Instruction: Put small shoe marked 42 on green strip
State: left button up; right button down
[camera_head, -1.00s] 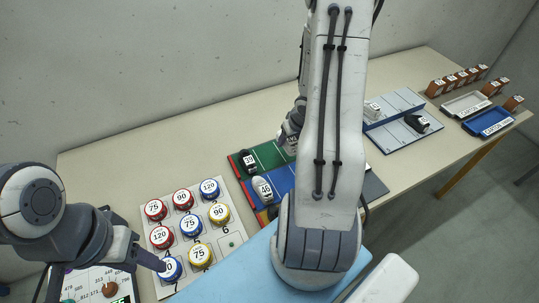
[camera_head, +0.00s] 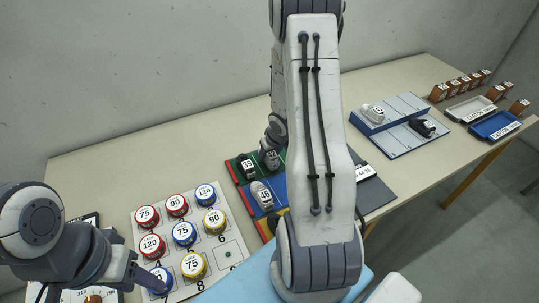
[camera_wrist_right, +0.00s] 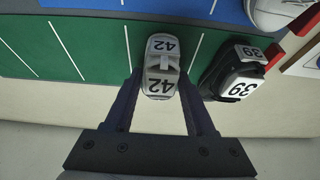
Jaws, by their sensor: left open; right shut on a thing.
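The small grey shoe marked 42 (camera_wrist_right: 161,70) is between the fingers of my right gripper (camera_wrist_right: 160,85), which is shut on it. In the wrist view it is over the edge part of the green strip (camera_wrist_right: 100,50), beside a black shoe marked 39 (camera_wrist_right: 236,72). I cannot tell whether its sole touches the strip. In the head view the held shoe (camera_head: 270,158) shows small below my right gripper (camera_head: 272,145), and my arm hides part of the strip. My left gripper (camera_head: 153,279) is open at the lower left, by a blue disc.
A blue strip (camera_wrist_right: 180,8) with a white shoe marked 46 (camera_head: 262,194) lies beside the green one. A board of numbered discs (camera_head: 228,254) is at the left. A grey rack (camera_head: 405,140) with shoes and a blue tray (camera_head: 497,126) stand at the right.

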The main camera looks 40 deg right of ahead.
jog(key=shift+f, duration=0.15)
jog(key=shift+c, duration=1.2)
grip_release()
